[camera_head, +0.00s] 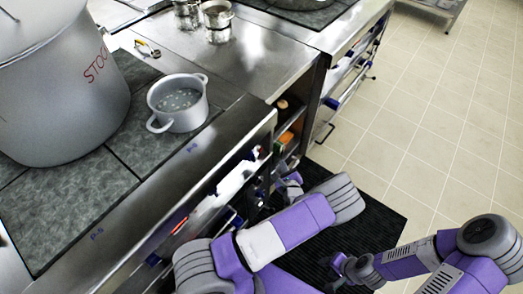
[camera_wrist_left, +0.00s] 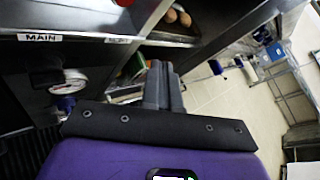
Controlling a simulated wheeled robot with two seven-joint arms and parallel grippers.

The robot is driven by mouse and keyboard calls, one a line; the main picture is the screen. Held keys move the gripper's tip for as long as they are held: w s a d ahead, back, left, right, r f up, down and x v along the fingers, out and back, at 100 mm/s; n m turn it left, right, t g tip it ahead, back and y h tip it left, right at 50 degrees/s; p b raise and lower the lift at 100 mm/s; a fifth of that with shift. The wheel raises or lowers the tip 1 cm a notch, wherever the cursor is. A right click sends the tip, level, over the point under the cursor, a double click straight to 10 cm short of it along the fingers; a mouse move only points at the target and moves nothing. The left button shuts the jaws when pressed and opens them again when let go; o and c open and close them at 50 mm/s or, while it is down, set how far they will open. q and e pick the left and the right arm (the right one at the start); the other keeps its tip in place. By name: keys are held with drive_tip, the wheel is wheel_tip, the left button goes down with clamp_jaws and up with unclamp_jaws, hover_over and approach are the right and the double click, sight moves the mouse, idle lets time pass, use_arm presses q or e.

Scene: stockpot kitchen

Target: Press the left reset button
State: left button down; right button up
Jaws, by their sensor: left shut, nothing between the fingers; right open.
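My left gripper (camera_head: 276,187) is at the front of the stove counter, partly hidden by my own arm in the head view. I cannot make out a reset button for certain. My right gripper (camera_head: 340,264) is open, low over the dark floor mat, away from the counter.
A large stockpot (camera_head: 60,90) and a small pot (camera_head: 178,103) stand on the cooktop. A round gauge (camera_wrist_left: 70,82) is left of my left fingers. An open shelf (camera_head: 290,110) holds food right of the panel.

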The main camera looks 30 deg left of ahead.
sight(261, 150)
use_arm(q)
drive_tip(key=a, duration=0.6)
drive_tip(key=shift+w, duration=0.35)
drive_tip(key=shift+w+a, duration=0.15)
drive_tip(key=shift+a, duration=0.5)
idle(0.6)
drive_tip(key=shift+a, duration=0.15)
idle(0.4)
drive_tip(key=shift+a+p, duration=0.3)
drive_tip(key=shift+w+a, duration=0.1)
drive_tip(key=shift+a, duration=0.3)
idle(0.8)
drive_tip(key=shift+d, duration=0.1)
drive_tip(key=shift+d+p, duration=0.35)
drive_tip(key=shift+d, duration=0.35)
